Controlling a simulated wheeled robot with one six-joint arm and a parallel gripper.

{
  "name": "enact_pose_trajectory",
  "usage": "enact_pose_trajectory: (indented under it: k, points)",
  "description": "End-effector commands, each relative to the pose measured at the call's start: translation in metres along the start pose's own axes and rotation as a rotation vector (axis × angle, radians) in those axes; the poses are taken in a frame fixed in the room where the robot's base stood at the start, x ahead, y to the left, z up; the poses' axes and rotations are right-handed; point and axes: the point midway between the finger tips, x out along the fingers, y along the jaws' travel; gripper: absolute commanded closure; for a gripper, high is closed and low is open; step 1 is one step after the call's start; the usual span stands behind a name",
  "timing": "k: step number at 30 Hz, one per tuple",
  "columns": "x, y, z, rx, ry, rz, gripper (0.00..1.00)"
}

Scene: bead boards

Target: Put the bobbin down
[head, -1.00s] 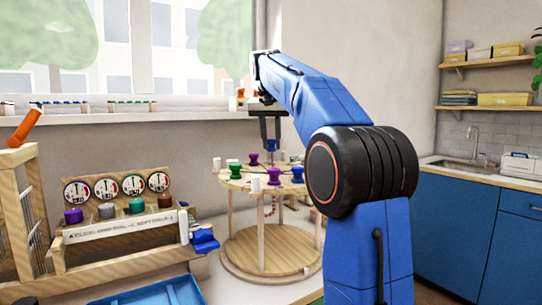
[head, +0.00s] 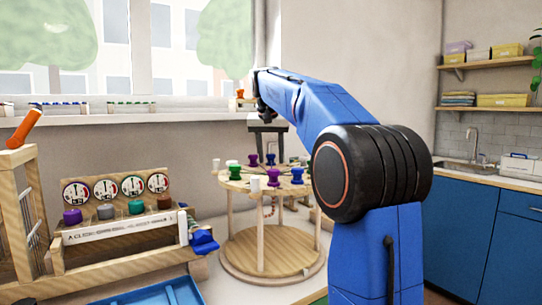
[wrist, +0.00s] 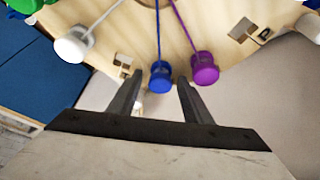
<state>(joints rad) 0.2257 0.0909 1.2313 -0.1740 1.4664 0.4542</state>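The blue bobbin (wrist: 160,77) is at the edge of the round wooden board, with a thread running from it across the board. In the wrist view it lies between the tips of my gripper (wrist: 160,80), with a gap on each side. My gripper is open and seems to touch nothing. In the head view my gripper (head: 268,143) hangs over the far side of the board (head: 242,185), and the blue bobbin (head: 270,160) shows just below its fingers. How far the fingertips are from the bobbin in depth is hard to tell.
A purple bobbin (wrist: 205,68) sits close beside the right finger. A white bobbin (wrist: 72,45) is farther left. Other bobbins, such as a green one (head: 234,172) and a blue one (head: 297,175), ring the board. A wooden rack with dials (head: 118,228) stands left.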

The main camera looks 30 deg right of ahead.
Motion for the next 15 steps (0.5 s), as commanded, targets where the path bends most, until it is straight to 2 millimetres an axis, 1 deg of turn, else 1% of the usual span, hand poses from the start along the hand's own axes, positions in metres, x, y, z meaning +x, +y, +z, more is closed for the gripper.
enact_pose_trajectory:
  k: [9,11,15]
  points:
    - [-0.002,0.000,-0.001,0.000,0.000,0.000,0.56]
    - [-0.006,0.000,-0.001,0.000,0.000,0.000,0.56]
    - [-0.025,0.000,-0.001,0.000,0.002,-0.001,0.56]
